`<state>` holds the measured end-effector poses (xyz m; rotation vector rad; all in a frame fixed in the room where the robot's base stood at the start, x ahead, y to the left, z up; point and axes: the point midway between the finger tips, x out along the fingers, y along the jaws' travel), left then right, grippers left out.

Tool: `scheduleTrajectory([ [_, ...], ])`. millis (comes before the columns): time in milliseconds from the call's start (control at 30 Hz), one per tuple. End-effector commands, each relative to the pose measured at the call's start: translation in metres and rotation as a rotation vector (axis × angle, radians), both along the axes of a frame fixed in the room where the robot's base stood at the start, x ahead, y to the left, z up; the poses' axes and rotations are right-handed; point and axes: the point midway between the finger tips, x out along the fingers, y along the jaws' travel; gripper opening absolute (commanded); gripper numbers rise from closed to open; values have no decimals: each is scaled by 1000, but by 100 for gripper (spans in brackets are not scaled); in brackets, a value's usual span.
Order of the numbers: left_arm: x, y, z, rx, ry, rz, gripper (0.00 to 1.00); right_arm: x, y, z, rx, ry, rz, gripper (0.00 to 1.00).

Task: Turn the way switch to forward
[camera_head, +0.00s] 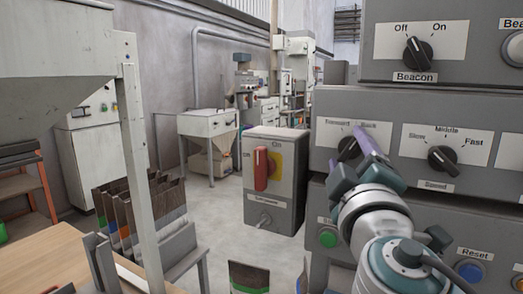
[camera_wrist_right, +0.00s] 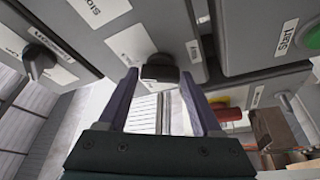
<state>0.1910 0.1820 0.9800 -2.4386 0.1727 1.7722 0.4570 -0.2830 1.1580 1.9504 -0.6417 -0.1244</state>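The way switch (camera_head: 347,149) is a black rotary knob on a white label plate on the grey control panel. Its right side is partly hidden by my right gripper in the head view, and I cannot tell where it points. The label's right word looks like "Back"; the left word is blurred. My right gripper (camera_head: 361,150) has its purple fingers reaching up to the knob. In the right wrist view the fingers (camera_wrist_right: 159,75) are apart, and the black knob (camera_wrist_right: 160,69) shows between their tips, with no clear contact. My left gripper is not in view.
The speed knob (camera_head: 442,159) is right of the way switch, the beacon knob (camera_head: 417,54) above. A green button (camera_head: 328,238) and blue reset button (camera_head: 471,271) are below.

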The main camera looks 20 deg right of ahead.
Motion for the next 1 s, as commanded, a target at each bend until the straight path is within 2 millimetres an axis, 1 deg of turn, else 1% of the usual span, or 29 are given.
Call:
scheduleTrajectory([
  [33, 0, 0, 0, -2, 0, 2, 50, 0, 0, 0, 0, 0, 0, 60],
  [67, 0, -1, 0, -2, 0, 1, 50, 0, 0, 0, 0, 0, 0, 56],
  [500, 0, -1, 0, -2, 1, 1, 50, 0, 0, 0, 0, 0, 0, 7],
  [533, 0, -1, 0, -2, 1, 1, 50, 0, 0, 0, 0, 0, 0, 4],
  [767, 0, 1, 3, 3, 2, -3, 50, 0, 0, 1, -11, 14, 1, 4],
  [1000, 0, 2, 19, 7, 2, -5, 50, -1, 0, 4, -81, 97, 1, 4],
])
